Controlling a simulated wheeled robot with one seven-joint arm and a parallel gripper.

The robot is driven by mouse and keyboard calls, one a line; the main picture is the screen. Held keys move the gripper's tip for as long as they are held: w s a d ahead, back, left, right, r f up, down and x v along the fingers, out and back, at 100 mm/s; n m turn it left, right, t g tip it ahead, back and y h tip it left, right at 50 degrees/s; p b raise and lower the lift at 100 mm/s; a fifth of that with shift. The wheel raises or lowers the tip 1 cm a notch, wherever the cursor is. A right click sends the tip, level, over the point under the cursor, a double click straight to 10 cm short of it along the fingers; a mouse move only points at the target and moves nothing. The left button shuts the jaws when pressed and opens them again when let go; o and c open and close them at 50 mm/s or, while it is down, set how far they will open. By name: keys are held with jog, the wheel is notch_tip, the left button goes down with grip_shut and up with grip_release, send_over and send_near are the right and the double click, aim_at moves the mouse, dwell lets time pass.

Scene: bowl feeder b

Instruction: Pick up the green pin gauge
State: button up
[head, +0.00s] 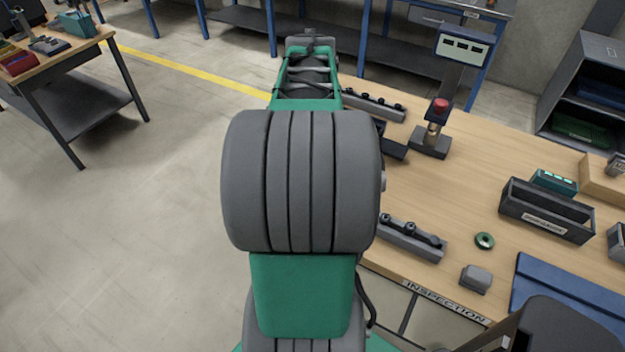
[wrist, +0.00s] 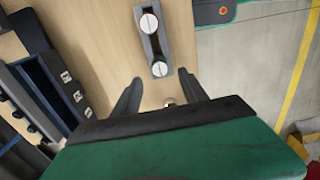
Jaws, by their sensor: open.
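In the wrist view, the green pin gauge (wrist: 160,68) is a round, pale-topped piece with a green rim, seen from above. It sits at the near end of a narrow grey holder (wrist: 153,46) on the wooden bench. A similar pin with a red rim (wrist: 149,22) sits in the same holder, farther up. My gripper (wrist: 160,76) is open and empty, with its two fingers apart on either side of the holder's near end. How far above the pin the fingertips are is hard to tell. In the head view my arm hides the gripper and the green pin.
In the head view, the bench (head: 465,180) carries a red-topped gauge stand (head: 434,130), a rail (head: 411,239), a green ring (head: 484,240), a grey block (head: 476,278) and a labelled dark bin (head: 546,217).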

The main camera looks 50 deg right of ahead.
notch_tip(320, 180, down, 7)
jog(key=shift+s+f+p, duration=0.1)
jog(key=shift+s+p, duration=0.05)
jog(key=shift+p, duration=0.45)
grip_shut()
